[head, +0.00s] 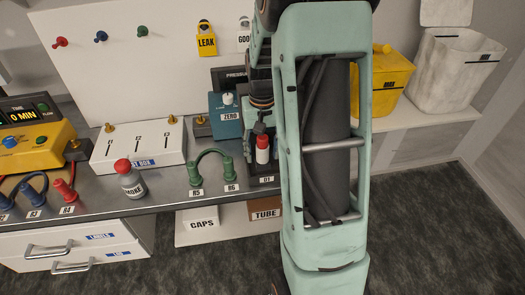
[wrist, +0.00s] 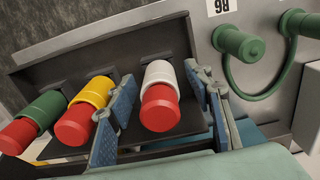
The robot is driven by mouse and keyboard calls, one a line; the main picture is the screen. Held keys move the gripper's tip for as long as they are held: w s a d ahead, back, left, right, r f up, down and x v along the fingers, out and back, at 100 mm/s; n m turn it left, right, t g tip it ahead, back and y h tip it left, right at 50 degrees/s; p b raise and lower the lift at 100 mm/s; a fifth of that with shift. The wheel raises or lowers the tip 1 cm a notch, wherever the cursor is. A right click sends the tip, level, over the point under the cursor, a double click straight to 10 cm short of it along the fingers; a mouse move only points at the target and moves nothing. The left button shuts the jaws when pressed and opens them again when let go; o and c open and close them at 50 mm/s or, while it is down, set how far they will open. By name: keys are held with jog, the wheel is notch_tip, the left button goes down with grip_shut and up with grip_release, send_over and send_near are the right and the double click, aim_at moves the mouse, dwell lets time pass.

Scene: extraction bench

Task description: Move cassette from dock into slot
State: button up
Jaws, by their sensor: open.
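A white cassette with a red end (wrist: 160,92) sits in a dark dock (wrist: 60,60) in the wrist view. My gripper (wrist: 160,80) is open, with one blue-padded finger on each side of this cassette. A yellow cassette (wrist: 91,108) and a green cassette (wrist: 38,118), both red-ended, sit to its left in the same dock. In the head view the red and white cassette (head: 262,152) shows above the D1 label, beside my arm. My arm hides the other cassettes there. I cannot tell which opening is the slot.
Green hose connectors (head: 211,170) at R5 and R6 stand left of the dock. A white box with three slits (head: 138,145) and a red-capped bottle (head: 130,180) are farther left. A blue ZERO unit (head: 227,116) stands behind. A yellow bin (head: 384,75) is at right.

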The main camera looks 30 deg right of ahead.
jog(key=shift+r, duration=0.15)
notch_tip(320, 180, up, 12)
jog(key=shift+f, duration=0.1)
dwell(0.6)
